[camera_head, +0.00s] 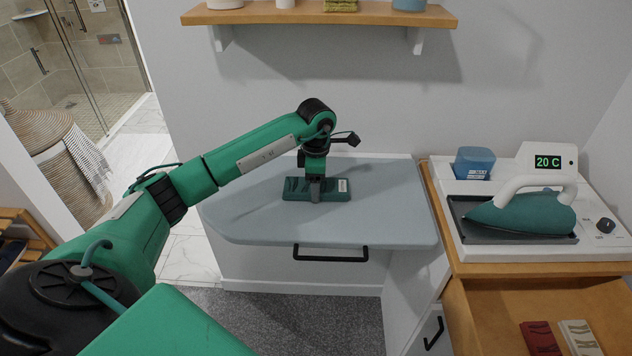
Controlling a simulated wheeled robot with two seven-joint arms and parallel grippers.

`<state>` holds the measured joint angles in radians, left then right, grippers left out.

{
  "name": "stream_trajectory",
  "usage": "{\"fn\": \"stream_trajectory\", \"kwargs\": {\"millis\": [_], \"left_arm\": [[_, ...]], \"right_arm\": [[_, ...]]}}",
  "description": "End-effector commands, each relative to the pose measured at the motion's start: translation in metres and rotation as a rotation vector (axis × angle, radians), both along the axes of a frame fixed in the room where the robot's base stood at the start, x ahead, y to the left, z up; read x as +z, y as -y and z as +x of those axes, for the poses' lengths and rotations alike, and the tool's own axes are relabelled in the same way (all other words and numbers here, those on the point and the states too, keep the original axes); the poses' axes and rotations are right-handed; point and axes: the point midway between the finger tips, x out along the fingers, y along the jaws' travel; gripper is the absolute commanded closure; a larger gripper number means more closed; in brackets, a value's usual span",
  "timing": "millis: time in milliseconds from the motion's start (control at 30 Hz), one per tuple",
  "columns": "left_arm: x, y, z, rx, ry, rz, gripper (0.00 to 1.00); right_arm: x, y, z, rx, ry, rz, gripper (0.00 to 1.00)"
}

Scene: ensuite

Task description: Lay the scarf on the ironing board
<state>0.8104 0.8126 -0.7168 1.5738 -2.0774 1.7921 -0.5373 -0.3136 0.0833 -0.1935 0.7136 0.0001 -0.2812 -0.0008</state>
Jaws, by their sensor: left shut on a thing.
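The ironing board (390,215) is a pale blue-grey padded surface in the middle of the view. A flat dark green folded piece (296,190) with a small pale label, seemingly the scarf, is at the board's middle and appears to touch it. My left gripper (316,190) points straight down over this piece and is shut on its middle; the fingers hide part of it. My right gripper is not in view.
A teal iron (525,215) rests on a tray at right, its display reading 20 C, beside a blue cup (474,163). Below, an open wooden drawer (490,310) holds folded red (538,338) and white (580,338) pieces. A shelf (320,16) hangs above. The board around the scarf is clear.

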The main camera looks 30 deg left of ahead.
Motion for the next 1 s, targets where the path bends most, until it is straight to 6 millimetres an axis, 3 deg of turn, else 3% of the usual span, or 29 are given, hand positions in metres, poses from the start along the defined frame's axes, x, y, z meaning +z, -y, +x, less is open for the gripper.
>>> {"fn": "stream_trajectory", "kwargs": {"millis": [100,133,200,233,633,800,1000], "left_arm": [[-0.004,0.0,0.0,0.0,0.001,0.001,0.61],[-0.003,0.0,0.0,0.0,0.001,0.001,0.31],[-0.002,0.0,0.0,0.0,0.0,0.0,0.17],[-0.002,0.0,0.0,0.0,0.0,0.0,0.15],[0.005,0.0,0.001,0.0,0.002,0.0,0.15],[0.033,0.0,0.001,0.0,0.005,0.001,0.15],[0.075,0.0,0.001,0.001,0.005,0.001,0.15]], "right_arm": [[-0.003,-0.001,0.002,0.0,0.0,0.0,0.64],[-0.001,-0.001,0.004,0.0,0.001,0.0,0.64],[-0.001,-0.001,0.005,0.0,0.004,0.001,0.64],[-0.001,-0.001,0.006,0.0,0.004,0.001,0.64],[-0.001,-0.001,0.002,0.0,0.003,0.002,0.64],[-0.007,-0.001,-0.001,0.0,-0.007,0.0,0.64],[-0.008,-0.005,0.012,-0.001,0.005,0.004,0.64]]}}
